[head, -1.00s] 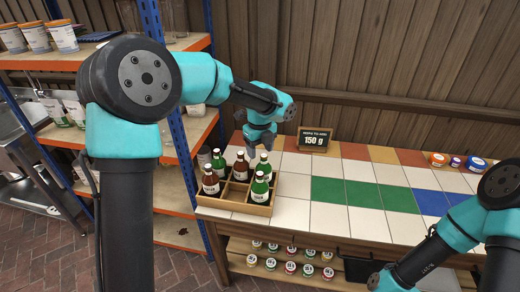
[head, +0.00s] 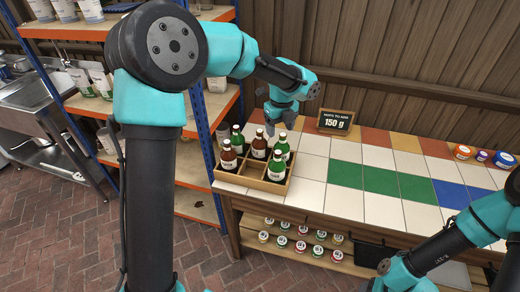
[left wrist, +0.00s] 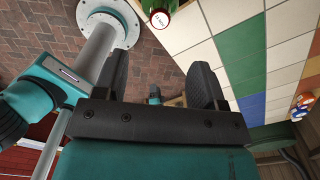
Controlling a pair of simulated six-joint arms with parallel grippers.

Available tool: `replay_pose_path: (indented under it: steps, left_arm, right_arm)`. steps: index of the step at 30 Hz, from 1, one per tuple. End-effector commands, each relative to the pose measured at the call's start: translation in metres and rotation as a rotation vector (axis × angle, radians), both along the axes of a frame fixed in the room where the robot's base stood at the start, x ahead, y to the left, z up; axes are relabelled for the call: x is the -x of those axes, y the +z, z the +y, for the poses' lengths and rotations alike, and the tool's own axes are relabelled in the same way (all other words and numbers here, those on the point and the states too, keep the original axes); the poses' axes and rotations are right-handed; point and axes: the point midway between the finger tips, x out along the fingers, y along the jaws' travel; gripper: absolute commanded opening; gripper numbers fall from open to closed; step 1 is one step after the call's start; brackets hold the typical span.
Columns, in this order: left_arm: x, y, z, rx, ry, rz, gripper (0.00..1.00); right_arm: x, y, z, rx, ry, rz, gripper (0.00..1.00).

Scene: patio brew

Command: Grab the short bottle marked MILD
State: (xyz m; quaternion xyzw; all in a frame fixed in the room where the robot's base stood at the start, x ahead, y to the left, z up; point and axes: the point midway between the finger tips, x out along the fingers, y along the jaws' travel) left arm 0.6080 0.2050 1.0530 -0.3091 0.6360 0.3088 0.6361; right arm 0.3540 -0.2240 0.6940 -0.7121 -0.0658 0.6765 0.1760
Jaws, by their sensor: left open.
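Several short bottles, some green and some brown, stand upright in a wooden crate (head: 240,187) on the left end of the tiled counter. They include a back green bottle (head: 238,140), a front-left brown bottle (head: 228,157), a middle brown bottle (head: 259,146) and a right green bottle (head: 282,146). Their labels are too small to read, so I cannot tell which is MILD. My left gripper (head: 279,130) is open and empty, just behind and above the right green bottle. In the left wrist view, one bottle (left wrist: 160,14) shows at the top edge, outside the fingers.
A small sign (head: 335,122) reading 150 g stands at the counter's back. Lidded tubs (head: 482,156) sit at the far right. A shelf unit with a blue post (head: 204,125) stands left of the crate. The middle tiles are clear. Small jars (head: 300,246) fill the shelf below.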

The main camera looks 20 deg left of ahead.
Motion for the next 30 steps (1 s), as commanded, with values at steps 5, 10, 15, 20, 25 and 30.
replay_pose_path:
  steps: [5, 10, 15, 20, 25, 30]
  left_arm:
    - [0.000, 0.000, 0.000, 0.000, 0.000, 0.000, 0.64]
    - [-0.007, 0.003, 0.006, -0.001, -0.020, -0.001, 0.64]
    - [-0.033, 0.016, 0.033, -0.001, -0.115, -0.003, 0.64]
    - [-0.062, 0.034, 0.071, -0.003, -0.252, -0.003, 0.64]
    - [-0.078, 0.048, 0.102, -0.001, -0.364, -0.001, 0.64]
    - [-0.081, 0.051, 0.108, 0.001, -0.395, 0.000, 0.64]
  right_arm:
    - [0.000, 0.000, 0.000, 0.000, 0.000, 0.000, 0.58]
    - [0.000, 0.000, 0.000, 0.000, 0.000, 0.000, 0.58]
    - [0.000, 0.000, 0.000, 0.000, 0.000, 0.000, 0.58]
    - [0.000, 0.000, 0.000, 0.000, 0.000, 0.000, 0.58]
    - [0.000, 0.000, 0.000, 0.000, 0.000, 0.000, 0.58]
    - [0.000, 0.000, 0.000, 0.000, 0.000, 0.000, 0.58]
